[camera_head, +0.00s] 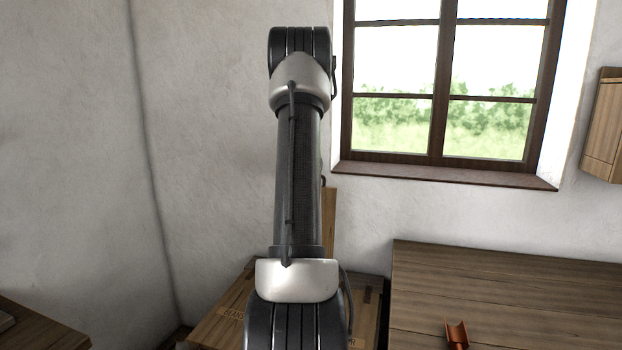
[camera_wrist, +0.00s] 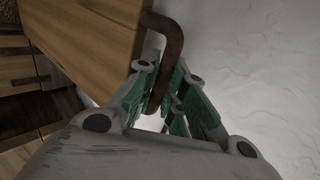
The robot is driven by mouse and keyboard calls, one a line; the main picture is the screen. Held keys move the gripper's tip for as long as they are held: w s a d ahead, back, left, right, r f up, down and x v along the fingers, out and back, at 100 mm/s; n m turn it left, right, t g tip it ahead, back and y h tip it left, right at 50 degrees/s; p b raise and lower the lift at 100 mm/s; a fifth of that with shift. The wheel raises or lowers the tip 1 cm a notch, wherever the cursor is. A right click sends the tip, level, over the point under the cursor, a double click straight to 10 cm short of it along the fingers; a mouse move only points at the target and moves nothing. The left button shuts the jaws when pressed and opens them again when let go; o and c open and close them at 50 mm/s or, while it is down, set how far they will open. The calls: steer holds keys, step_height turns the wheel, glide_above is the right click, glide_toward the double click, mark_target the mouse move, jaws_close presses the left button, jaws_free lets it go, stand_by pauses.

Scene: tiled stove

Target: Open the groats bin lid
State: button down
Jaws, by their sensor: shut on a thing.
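My gripper (camera_wrist: 165,95) shows in the wrist view, its green-padded fingers closed around a rusty bent handle (camera_wrist: 174,45). The handle is fixed to a wooden panel (camera_wrist: 95,32), which appears to be the bin lid. In the head view a narrow wooden board (camera_head: 329,222) stands upright behind my arm, apparently the same lid raised. The wooden bin (camera_head: 222,312) below has lettering on its top, too partly covered to read fully. My arm hides much of the bin, and my gripper is out of sight in the head view.
A wooden table (camera_head: 500,285) stands to the right with an orange-brown scoop-like thing (camera_head: 457,335) on it. A window (camera_head: 445,85) is in the wall behind. A wooden cabinet (camera_head: 604,125) hangs at right. Another wooden surface (camera_head: 40,328) is at lower left.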

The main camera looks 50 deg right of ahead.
steer(key=shift+w, duration=0.1)
steer(key=c, duration=1.5)
jaws_free()
steer(key=shift+a, duration=0.1)
steer(key=v, duration=1.2)
